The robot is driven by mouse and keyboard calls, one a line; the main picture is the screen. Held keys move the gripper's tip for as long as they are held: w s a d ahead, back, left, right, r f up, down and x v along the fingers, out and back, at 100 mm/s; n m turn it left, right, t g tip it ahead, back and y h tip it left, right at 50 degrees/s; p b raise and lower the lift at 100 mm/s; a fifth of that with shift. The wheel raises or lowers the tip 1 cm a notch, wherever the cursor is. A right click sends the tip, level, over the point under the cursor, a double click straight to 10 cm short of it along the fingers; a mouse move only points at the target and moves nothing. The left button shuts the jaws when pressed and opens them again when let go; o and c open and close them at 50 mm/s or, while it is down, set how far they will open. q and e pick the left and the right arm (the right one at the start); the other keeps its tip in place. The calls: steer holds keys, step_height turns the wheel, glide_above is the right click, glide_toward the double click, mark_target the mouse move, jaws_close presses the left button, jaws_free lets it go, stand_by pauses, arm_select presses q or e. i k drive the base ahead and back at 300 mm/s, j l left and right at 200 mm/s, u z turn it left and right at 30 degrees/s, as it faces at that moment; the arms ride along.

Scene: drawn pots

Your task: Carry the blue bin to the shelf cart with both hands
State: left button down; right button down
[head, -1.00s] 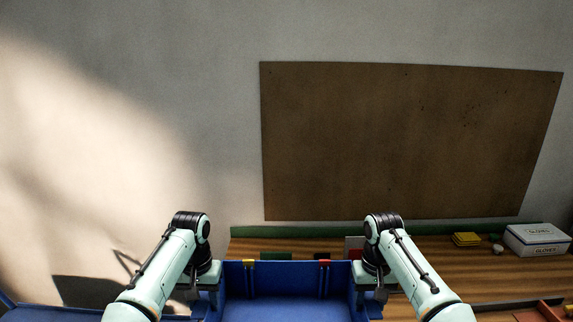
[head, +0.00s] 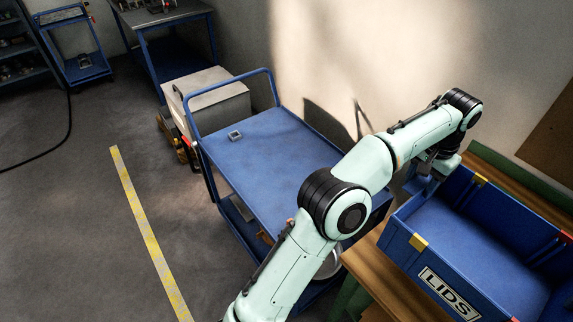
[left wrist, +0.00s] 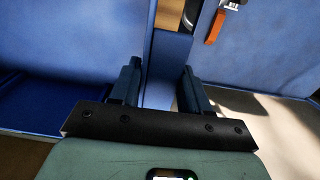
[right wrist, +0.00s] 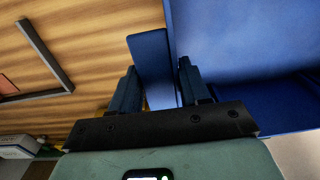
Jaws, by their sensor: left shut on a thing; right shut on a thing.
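The blue bin (head: 478,238), labelled LIDS with yellow clips on its rim, is at the right of the head view, cut off by the frame edge. My left gripper (head: 432,172) is at its left end; in the left wrist view the jaws (left wrist: 162,88) are shut on a blue tab of the bin (left wrist: 70,40). In the right wrist view my right gripper (right wrist: 158,86) is shut on a similar tab of the bin (right wrist: 240,40). The blue shelf cart (head: 265,155) stands left of the bin, partly hidden by my left arm. Whether the bin touches the bench is unclear.
The wooden bench (head: 395,285) lies under and beside the bin, its end close to the cart. A small grey square piece (head: 235,135) lies on the cart's top. A grey box (head: 208,92) stands behind the cart. Open floor (head: 75,230) with a yellow line lies left.

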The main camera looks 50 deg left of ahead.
mark_target(285, 166)
steer(key=k+j+u, duration=0.1)
steer(key=j, duration=0.35)
steer(key=k+j, duration=0.2)
steer(key=j, duration=0.25)
steer(key=k+j+u, duration=0.15)
steer(key=j, duration=0.75)
steer(key=k+j+u, duration=0.15)
steer(key=j, duration=0.35)
steer(key=k+j, duration=0.1)
steer(key=j, duration=0.35)
steer(key=u, duration=0.05)
